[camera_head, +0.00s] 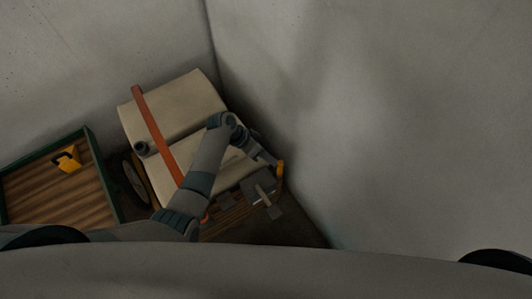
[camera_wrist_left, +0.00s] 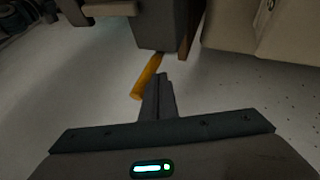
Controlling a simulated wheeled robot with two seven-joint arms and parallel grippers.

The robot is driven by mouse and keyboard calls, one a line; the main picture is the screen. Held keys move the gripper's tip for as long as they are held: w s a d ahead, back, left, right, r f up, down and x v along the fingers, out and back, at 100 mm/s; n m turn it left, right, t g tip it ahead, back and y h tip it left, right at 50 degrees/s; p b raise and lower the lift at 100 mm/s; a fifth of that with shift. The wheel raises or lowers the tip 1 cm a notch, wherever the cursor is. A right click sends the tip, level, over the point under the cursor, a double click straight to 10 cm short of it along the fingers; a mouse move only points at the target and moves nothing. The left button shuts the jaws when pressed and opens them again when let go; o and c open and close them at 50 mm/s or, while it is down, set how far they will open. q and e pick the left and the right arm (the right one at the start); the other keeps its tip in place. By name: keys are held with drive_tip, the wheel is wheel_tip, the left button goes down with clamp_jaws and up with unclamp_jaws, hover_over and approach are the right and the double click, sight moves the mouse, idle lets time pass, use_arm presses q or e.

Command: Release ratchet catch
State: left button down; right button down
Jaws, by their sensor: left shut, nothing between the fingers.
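A cream, boxy unit (camera_head: 180,105) sits in the corner in the head view, with an orange strap (camera_head: 155,125) across it. A yellow-orange lever (camera_head: 281,169) shows at the unit's right end. It also shows in the left wrist view (camera_wrist_left: 147,80), below a dark grey block (camera_wrist_left: 165,25). I cannot tell for sure whether this lever is the ratchet catch. My left gripper (camera_head: 273,162) is shut and empty. Its fingertips (camera_wrist_left: 159,78) are close beside the lever; whether they touch it is unclear. My right gripper is in neither view.
A green-rimmed tray (camera_head: 97,165) with a slatted wooden floor stands at the left, holding a yellow object (camera_head: 68,159). A grey bracket-like part (camera_head: 263,192) lies below my left gripper. Plain grey walls (camera_head: 390,110) close in the corner behind and to the right.

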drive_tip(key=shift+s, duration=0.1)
use_arm(q)
drive_tip(key=shift+s+d, duration=0.1)
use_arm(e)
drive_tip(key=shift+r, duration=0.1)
use_arm(q)
drive_tip(key=shift+s+d+r+p, duration=0.1)
drive_tip(key=shift+s+d+p, duration=0.1)
drive_tip(key=shift+p, duration=0.15)
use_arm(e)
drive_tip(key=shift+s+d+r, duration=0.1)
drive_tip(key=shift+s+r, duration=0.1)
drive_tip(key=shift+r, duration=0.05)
use_arm(q)
drive_tip(key=shift+s+t+y, duration=0.2)
drive_tip(key=shift+t+y, duration=0.1)
drive_tip(key=shift+t, duration=0.1)
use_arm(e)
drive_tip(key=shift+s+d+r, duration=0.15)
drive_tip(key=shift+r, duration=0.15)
